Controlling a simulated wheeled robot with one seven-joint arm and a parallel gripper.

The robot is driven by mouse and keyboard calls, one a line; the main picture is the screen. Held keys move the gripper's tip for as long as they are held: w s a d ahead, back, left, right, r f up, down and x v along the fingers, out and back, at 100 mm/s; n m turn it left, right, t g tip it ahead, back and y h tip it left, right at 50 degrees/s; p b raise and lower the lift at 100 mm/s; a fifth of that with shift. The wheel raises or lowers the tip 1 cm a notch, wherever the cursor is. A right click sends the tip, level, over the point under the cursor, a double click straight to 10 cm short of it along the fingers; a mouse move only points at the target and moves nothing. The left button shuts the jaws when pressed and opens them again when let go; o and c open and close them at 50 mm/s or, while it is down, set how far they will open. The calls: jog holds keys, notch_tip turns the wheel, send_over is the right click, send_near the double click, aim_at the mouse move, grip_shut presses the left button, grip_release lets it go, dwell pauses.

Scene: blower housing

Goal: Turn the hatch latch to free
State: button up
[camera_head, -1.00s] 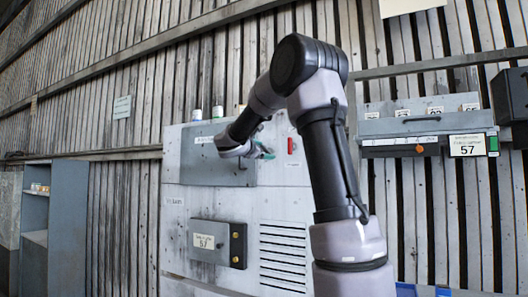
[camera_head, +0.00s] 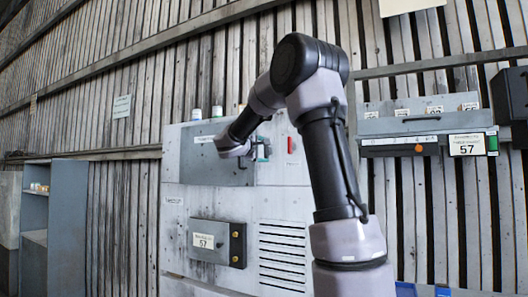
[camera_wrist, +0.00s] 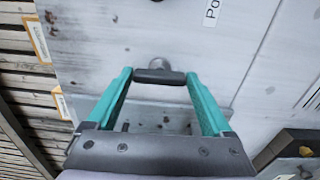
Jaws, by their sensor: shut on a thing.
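The latch (camera_wrist: 158,76) is a short dark bar on a round metal boss, seen in the wrist view. It lies crosswise between the teal fingertips of my gripper (camera_wrist: 158,74), one finger at each end of the bar. My gripper is shut on it, with the fingers fairly wide apart. In the head view my gripper (camera_head: 262,151) is at the right edge of the grey hatch (camera_head: 205,165). The hatch looks closed against the pale housing (camera_head: 285,200). My arm and gripper hide most of the latch there.
A red handle (camera_head: 290,145) is just right of my gripper. Several small containers (camera_head: 217,112) stand on top of the housing. A shelf unit (camera_head: 425,125) hangs at right.

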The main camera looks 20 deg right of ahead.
jog(key=shift+f+m, duration=0.1)
jog(key=shift+m, duration=0.2)
jog(key=o, duration=1.1)
jog(key=shift+o, duration=0.2)
jog(key=v, duration=1)
jog(key=shift+s+a, duration=0.3)
